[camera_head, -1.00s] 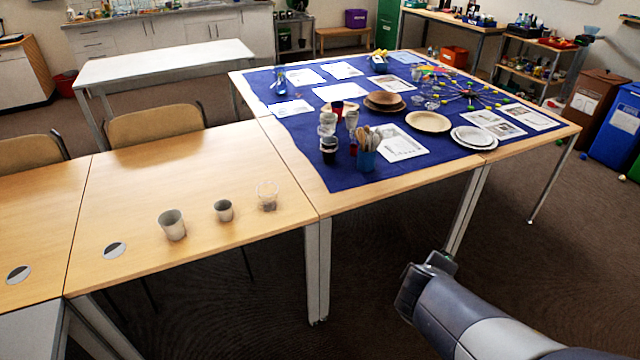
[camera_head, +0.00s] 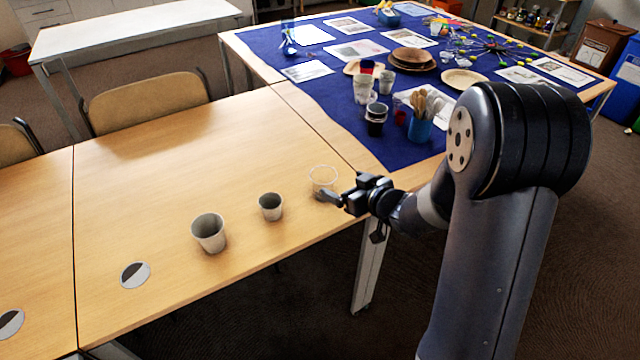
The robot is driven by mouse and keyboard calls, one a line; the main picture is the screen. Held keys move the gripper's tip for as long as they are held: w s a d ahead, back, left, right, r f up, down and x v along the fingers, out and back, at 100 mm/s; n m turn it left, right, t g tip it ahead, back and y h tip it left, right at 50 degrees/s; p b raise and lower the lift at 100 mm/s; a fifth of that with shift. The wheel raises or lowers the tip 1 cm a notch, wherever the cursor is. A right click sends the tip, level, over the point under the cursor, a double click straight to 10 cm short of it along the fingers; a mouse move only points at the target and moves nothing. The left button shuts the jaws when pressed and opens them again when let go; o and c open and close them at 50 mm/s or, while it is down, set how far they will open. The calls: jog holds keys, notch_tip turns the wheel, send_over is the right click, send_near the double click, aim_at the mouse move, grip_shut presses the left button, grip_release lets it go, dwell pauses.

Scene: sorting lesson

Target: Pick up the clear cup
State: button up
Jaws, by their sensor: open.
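The clear cup (camera_head: 323,176) stands upright on the wooden table (camera_head: 190,160), at the right end of a row of cups. It is see-through, and its rim shows as a thin pale ring. My gripper (camera_head: 330,197) is open at the table's front edge, with its fingers pointing left, in front of the cup's lower part. The fingers partly hide the cup's base. I cannot tell whether they touch the cup or sit around it.
A small grey cup (camera_head: 270,207) and a larger grey cup (camera_head: 208,233) stand to the left. Beyond them lies a round black-and-white disc (camera_head: 135,275). At the back right, a blue cloth (camera_head: 300,92) holds cups, plates, papers and a blue utensil holder (camera_head: 420,130).

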send_near(317, 172)
jog(key=x, duration=0.4)
jog(key=shift+w+a, duration=0.15)
jog(key=shift+c, duration=0.6)
jog(key=c, duration=1.2)
